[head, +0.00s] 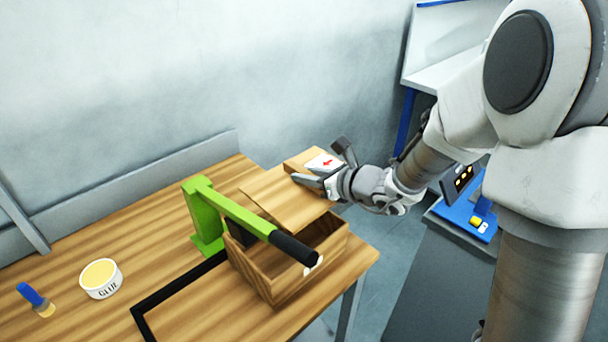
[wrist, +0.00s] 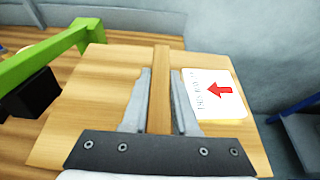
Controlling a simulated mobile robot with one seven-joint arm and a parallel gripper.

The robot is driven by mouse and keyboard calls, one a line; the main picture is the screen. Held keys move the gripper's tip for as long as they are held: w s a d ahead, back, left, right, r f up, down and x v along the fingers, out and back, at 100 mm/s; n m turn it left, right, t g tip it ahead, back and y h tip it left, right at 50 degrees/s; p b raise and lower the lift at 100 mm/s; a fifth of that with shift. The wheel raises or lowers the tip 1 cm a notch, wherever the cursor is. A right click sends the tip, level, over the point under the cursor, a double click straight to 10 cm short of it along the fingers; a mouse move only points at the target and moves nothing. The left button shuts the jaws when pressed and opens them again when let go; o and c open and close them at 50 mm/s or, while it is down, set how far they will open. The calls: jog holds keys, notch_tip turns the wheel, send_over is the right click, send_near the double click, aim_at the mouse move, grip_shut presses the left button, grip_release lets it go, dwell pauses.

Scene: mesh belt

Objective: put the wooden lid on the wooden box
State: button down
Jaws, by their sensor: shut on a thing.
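The wooden lid (head: 280,198) is a flat square board with a raised wooden strip (wrist: 160,95) across its middle and a white label with a red arrow. My gripper (head: 306,180) is shut on this strip, one finger on each side, as the wrist view also shows (wrist: 160,78). The open wooden box (head: 258,280) stands on the table near its right corner. The lid is over the back part of the box, and the front of the box's inside shows. The lid hides the box's back rim; I cannot tell the gap between them.
A green lever clamp (head: 206,212) stands left of the box, its black handle (head: 292,247) reaching across the box's front. A black frame line (head: 170,298) marks the table. A glue tub (head: 100,279) and a blue-handled brush (head: 34,296) lie at the left.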

aim_at(285, 212)
jog(key=shift+f+b, duration=2.25)
jog(key=shift+f, duration=1.2)
jog(key=s+a+f+b, duration=0.1)
jog(key=s+a+b, duration=0.1)
jog(key=s+a, duration=0.2)
jog(key=shift+s+a, duration=0.15)
jog(key=shift+s, duration=0.25)
jog(key=shift+f+b, duration=0.6)
jog(key=shift+b, duration=0.2)
jog(key=c, duration=0.6)
grip_release()
jog(key=shift+s, duration=0.1)
